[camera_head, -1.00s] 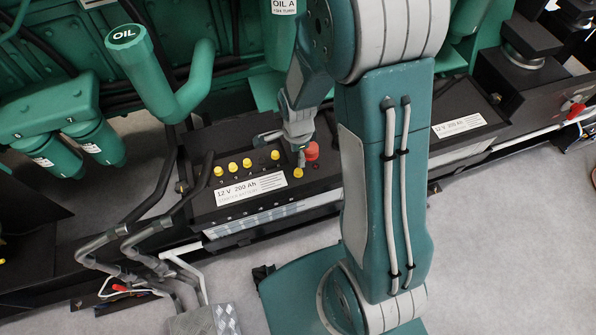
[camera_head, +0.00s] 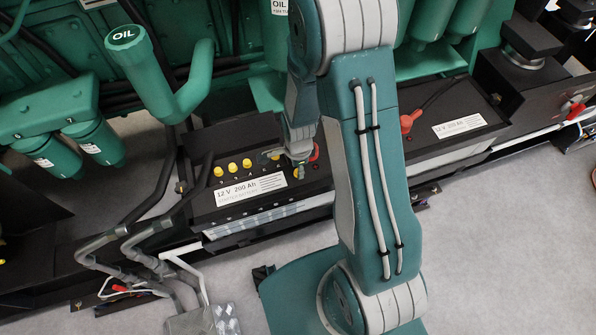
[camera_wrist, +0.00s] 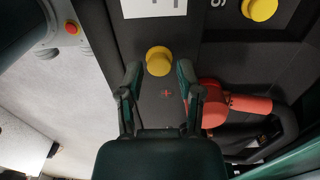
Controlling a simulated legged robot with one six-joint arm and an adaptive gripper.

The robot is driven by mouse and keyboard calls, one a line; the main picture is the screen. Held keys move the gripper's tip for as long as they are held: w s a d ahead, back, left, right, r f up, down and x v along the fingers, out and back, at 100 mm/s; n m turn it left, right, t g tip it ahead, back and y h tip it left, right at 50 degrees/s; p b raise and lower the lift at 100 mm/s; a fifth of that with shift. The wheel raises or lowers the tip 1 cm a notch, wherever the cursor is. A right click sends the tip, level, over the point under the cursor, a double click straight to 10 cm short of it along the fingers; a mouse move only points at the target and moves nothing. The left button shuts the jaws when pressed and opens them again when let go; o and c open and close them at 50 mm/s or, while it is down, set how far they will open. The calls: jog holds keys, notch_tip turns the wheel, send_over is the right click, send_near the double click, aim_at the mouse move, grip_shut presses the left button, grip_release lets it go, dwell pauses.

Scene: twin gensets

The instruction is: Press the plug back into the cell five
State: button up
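My gripper (camera_head: 298,163) is low over the right end of the near battery (camera_head: 225,188) in the head view. In the wrist view its two fingers (camera_wrist: 158,72) are apart, with a yellow plug (camera_wrist: 158,60) just beyond and between the tips. I cannot tell whether they touch it. Another yellow plug (camera_wrist: 260,8) shows at the upper right of the wrist view, beside a partly cut-off number. Several yellow plugs, one of them (camera_head: 233,167), stand in a row on the battery.
A red terminal cover (camera_wrist: 228,103) with a cable lies right of my gripper in the wrist view. A green oil filler (camera_head: 140,70) rises behind. A second battery (camera_head: 455,135) stands to the right.

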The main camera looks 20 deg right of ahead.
jog(key=shift+c, duration=1.3)
jog(key=shift+r, duration=2)
